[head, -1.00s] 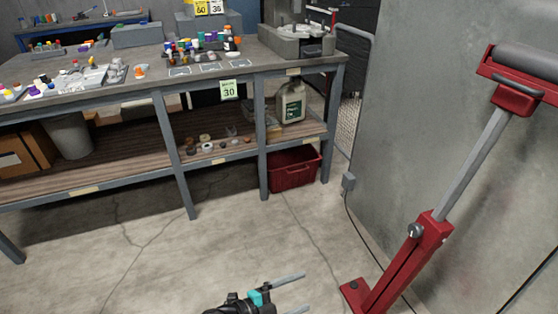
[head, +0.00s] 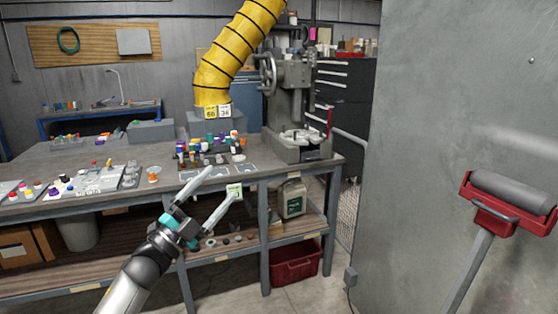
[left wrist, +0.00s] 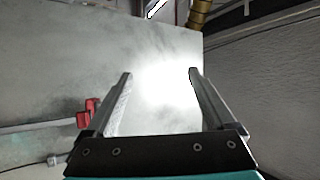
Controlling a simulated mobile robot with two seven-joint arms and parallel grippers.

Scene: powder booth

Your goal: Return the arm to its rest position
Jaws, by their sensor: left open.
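My left gripper (head: 208,200) comes in from the lower left in the head view, raised in front of the workbench (head: 300,176). Its two pale fingers are spread apart with nothing between them. In the left wrist view the same open fingers (left wrist: 160,85) point at a bare, brightly lit grey wall (left wrist: 70,60). The gripper touches nothing that I can see. My right gripper is in neither view.
The bench carries colored caps, trays and a grey press (head: 290,100). A yellow duct (head: 235,55) hangs above. A red bin (head: 296,262) sits below the bench. A red roller stand (head: 508,205) stands at right before a grey wall (head: 440,120).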

